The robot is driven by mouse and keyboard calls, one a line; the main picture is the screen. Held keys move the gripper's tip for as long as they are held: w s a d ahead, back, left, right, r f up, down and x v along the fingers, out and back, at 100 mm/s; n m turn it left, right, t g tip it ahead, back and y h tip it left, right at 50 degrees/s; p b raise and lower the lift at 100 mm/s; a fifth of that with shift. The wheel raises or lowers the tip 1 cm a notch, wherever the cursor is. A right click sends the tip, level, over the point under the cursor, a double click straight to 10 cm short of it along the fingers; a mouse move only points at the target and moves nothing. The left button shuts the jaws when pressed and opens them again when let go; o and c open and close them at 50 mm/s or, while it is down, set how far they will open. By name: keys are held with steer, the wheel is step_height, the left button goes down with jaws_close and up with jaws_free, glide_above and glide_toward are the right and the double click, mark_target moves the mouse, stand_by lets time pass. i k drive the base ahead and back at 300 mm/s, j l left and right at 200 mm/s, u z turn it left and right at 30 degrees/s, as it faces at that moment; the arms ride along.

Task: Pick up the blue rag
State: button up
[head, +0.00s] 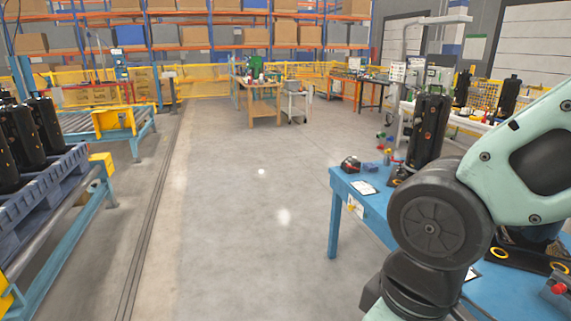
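A small dark-blue item (370,168) lies near the far left corner of the blue workbench (375,205), in the head view. It may be the blue rag, but it is too small to tell. My gripper is not in view. My arm's links fill the right side and hide much of the bench top.
A red-and-black object (350,165), a white sheet (364,187) and a tall black compressor (428,130) are on the bench. A blue pallet (45,190) with black compressors stands on a conveyor at left. The middle floor is clear.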

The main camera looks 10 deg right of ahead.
mark_target(370, 167)
steer(key=i, duration=2)
steer(key=i+z, duration=0.15)
steer(key=i, duration=0.4)
steer(key=i+j+z, duration=0.1)
steer(key=i, duration=0.5)
steer(key=i+j+z, duration=0.15)
steer(key=i, duration=0.4)
steer(key=j, duration=0.1)
